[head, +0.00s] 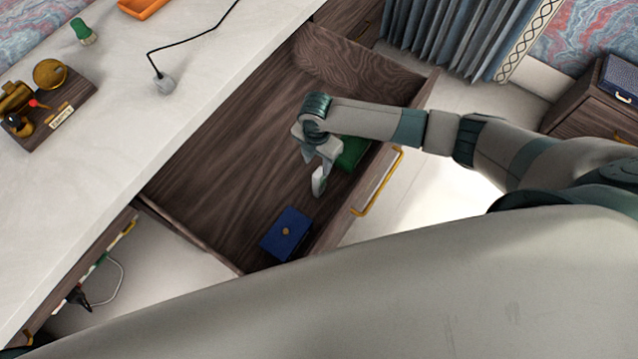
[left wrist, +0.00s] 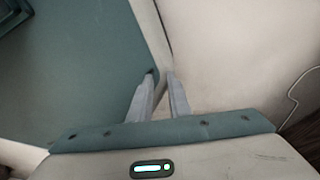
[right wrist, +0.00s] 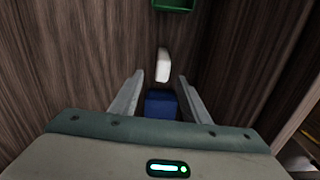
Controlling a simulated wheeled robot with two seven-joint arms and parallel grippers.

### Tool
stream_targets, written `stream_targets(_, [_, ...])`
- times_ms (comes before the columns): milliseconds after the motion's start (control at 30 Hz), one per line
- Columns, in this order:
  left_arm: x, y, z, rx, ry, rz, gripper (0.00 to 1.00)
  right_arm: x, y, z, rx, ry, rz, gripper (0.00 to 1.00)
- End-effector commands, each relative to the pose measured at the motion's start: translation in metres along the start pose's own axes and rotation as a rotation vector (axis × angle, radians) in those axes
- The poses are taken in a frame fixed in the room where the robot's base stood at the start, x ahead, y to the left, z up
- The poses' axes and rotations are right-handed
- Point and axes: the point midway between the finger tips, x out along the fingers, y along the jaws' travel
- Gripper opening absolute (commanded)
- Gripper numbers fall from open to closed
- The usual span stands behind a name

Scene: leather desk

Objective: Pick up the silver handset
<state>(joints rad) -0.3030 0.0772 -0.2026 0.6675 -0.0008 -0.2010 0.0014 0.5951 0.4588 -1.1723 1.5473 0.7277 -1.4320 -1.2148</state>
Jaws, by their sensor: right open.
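The silver handset (head: 318,182) is a small pale block in the open wooden drawer, between a green box and a blue box. In the right wrist view the handset (right wrist: 163,65) shows ahead of the fingertips, upright in the picture. My right gripper (head: 318,160) reaches down into the drawer close to it. The right gripper (right wrist: 161,85) is open, with nothing between its fingers; whether a finger touches the handset is unclear. My left gripper (left wrist: 162,76) is empty, its fingers a narrow gap apart; it is not made out in the head view.
The blue box (head: 287,233) lies near the drawer's front left corner, and the green box (head: 352,153) lies partly behind my right gripper. Drawer walls (head: 352,73) surround them. The drawer's left floor is clear. The pale desk top (head: 130,130) holds a brass item on a wooden base (head: 52,110).

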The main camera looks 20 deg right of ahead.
Motion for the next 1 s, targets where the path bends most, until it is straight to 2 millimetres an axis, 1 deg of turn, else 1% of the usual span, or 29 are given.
stream_targets(167, [-0.004, 0.0, 0.002, 0.0, -0.007, 0.0, 0.17, 0.008, -0.002, 0.0, 0.0, 0.001, -0.003, 0.42])
stream_targets(267, [-0.008, -0.001, 0.011, 0.0, -0.031, -0.001, 0.17, 0.018, -0.005, 0.0, 0.0, 0.001, -0.004, 0.42])
stream_targets(400, [-0.011, -0.003, 0.033, -0.001, -0.078, -0.003, 0.17, 0.036, -0.006, 0.001, 0.001, 0.001, -0.003, 0.42])
stream_targets(500, [-0.012, -0.004, 0.038, -0.001, -0.084, -0.005, 0.17, 0.046, -0.006, 0.001, 0.0, 0.0, -0.002, 0.42])
stream_targets(667, [-0.012, -0.005, 0.034, -0.001, -0.076, -0.005, 0.17, 0.052, -0.006, 0.002, 0.0, 0.0, -0.001, 0.42])
stream_targets(833, [-0.011, -0.006, 0.025, -0.001, -0.061, -0.006, 0.17, 0.052, -0.006, 0.002, 0.0, 0.0, -0.001, 0.42])
stream_targets(1000, [-0.011, -0.006, 0.023, -0.001, -0.057, -0.006, 0.17, 0.051, -0.006, 0.002, 0.0, 0.0, -0.001, 0.42])
